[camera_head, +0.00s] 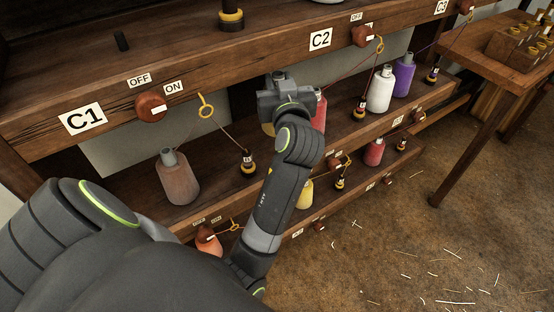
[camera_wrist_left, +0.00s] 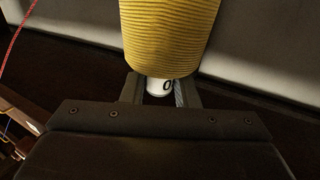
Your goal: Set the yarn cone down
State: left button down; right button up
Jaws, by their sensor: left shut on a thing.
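The yellow yarn cone (camera_wrist_left: 170,38) fills the upper middle of the left wrist view, with its ridged winding showing. Its white end with a dark mark (camera_wrist_left: 158,87) sits between the fingers of my left gripper (camera_wrist_left: 160,92), which is shut on it. In the head view my left gripper (camera_head: 281,86) is over the shelf below the C2 beam. A small yellow part of the cone (camera_head: 268,129) shows beneath it; the arm hides the rest. I cannot tell whether the cone's base touches the shelf. My right gripper is not in view.
On the same shelf (camera_head: 218,190) stand a brown cone (camera_head: 177,178) to the left, and a red cone (camera_head: 319,110), a white cone (camera_head: 380,90) and a purple cone (camera_head: 404,75) to the right. The C1 beam (camera_head: 60,145) with red knobs overhangs it. Thin threads run through yellow rings.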

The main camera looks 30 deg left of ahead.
pick_arm(q)
jog(key=shift+s+a+f, duration=0.1)
jog(key=shift+f, duration=0.15)
notch_tip(320, 180, down, 9)
jog(key=shift+f+b, duration=0.1)
jog(key=shift+b, duration=0.35)
jog(key=c, duration=1.1)
grip_release()
